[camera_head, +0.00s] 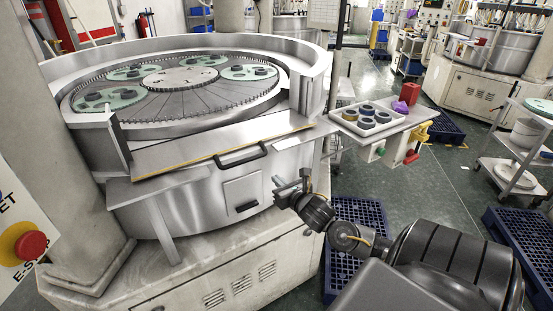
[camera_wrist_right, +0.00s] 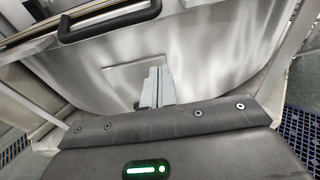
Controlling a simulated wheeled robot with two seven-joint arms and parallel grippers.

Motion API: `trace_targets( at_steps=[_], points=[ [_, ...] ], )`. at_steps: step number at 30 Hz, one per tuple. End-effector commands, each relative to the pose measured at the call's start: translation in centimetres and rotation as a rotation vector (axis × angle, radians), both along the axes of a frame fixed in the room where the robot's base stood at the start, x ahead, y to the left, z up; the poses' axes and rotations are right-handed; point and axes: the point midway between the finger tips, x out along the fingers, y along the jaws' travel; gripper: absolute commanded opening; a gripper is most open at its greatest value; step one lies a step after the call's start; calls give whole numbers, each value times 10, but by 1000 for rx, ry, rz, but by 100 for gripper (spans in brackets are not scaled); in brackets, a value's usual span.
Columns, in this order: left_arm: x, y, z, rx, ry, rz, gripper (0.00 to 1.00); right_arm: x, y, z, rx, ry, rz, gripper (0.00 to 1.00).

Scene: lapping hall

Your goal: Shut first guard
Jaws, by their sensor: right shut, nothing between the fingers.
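The first guard (camera_head: 215,155) is a flat steel panel with a yellow-edged strip, at the front gap in the rim of the round lapping machine (camera_head: 185,205). It lies folded outward and down from the gap, so the gap stands open. Its black bar handle (camera_head: 241,157) is on its outer part and also shows at the top of the right wrist view (camera_wrist_right: 108,18). My right gripper (camera_head: 280,183) is shut and empty, below and to the right of the handle, apart from it, in front of the steel drum wall. My left gripper is not in view.
A white tray (camera_head: 343,123) with several round parts stands right of the guard. Blue pallets (camera_head: 352,212) lie on the floor below. A pillar with a red E-stop button (camera_head: 31,245) is at left. A trolley (camera_head: 518,172) stands at far right.

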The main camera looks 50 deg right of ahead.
Motion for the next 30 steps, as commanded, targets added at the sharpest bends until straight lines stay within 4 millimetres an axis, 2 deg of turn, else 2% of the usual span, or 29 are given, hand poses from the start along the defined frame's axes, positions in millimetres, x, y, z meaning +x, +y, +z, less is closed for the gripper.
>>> trace_targets(
  at_steps=[12,15,18,30],
  points=[
    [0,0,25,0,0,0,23,81,-21,-8,3,-2,-3,0],
    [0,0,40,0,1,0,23,75,-19,11,2,-2,2,0],
    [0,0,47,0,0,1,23,73,-18,20,2,0,2,0],
    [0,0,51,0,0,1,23,70,-18,27,1,1,0,0]
  ],
)
